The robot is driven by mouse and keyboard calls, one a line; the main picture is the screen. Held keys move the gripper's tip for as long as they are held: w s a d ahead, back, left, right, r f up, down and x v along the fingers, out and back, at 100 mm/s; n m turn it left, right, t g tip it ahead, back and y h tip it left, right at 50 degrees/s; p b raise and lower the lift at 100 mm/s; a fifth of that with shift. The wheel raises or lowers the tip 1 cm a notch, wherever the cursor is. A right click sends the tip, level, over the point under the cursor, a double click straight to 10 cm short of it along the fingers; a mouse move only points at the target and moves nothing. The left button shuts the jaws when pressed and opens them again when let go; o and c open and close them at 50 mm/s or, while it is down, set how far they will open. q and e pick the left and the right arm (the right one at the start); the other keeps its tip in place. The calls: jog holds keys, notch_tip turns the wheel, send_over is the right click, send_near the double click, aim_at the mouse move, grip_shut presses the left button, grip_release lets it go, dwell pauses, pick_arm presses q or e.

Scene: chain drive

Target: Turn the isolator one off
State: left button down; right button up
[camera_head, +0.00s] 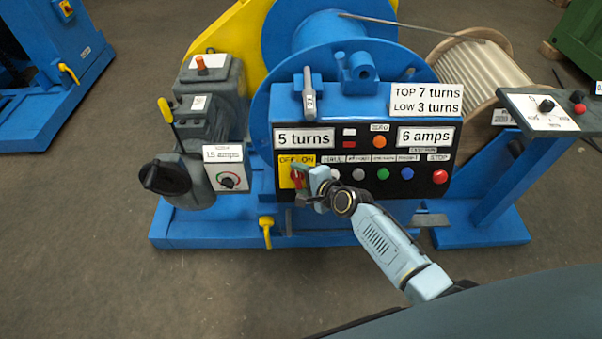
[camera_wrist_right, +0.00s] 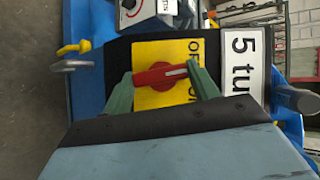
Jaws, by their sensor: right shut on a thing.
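The isolator is a red rotary handle (camera_head: 297,178) on a yellow plate (camera_head: 284,163) marked OFF and ON, at the left end of the black control panel. In the right wrist view the red handle (camera_wrist_right: 160,74) lies across the picture, on the yellow plate (camera_wrist_right: 170,48). The OFF and ON lettering is partly hidden there. My right gripper (camera_head: 307,182) is at the panel. In the right wrist view its two green fingers (camera_wrist_right: 160,70) are at opposite ends of the handle, shut on it. My left gripper is not in view.
To the right on the panel (camera_head: 352,141) are several push buttons, including a red stop button (camera_head: 440,177). A label reading 5 turns (camera_head: 304,139) is just above the isolator. A grey motor box with a black knob (camera_head: 165,178) stands to the left. The front floor is clear.

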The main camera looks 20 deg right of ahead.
jog(key=n+g+p, duration=0.1)
jog(key=p, duration=0.1)
jog(key=r+n+g+h+p, duration=0.1)
jog(key=n+p, duration=0.1)
jog(key=shift+p, duration=0.4)
jog(key=shift+w+f+n+g+p, duration=0.1)
jog(key=shift+n+g+p, duration=0.35)
jog(key=shift+p, duration=0.35)
jog(key=shift+n+h+p, duration=0.4)
jog(key=shift+n+p, duration=0.05)
jog(key=shift+p, duration=0.1)
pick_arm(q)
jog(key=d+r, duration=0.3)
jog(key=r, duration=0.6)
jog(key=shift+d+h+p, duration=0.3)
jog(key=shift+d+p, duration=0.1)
pick_arm(e)
jog(key=shift+f+n+g, duration=0.1)
jog(key=shift+n+g, duration=0.25)
jog(key=shift+n, duration=0.05)
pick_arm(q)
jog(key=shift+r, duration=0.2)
pick_arm(e)
jog(key=shift+f, duration=0.1)
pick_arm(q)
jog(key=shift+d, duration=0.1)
pick_arm(e)
jog(key=o, duration=1)
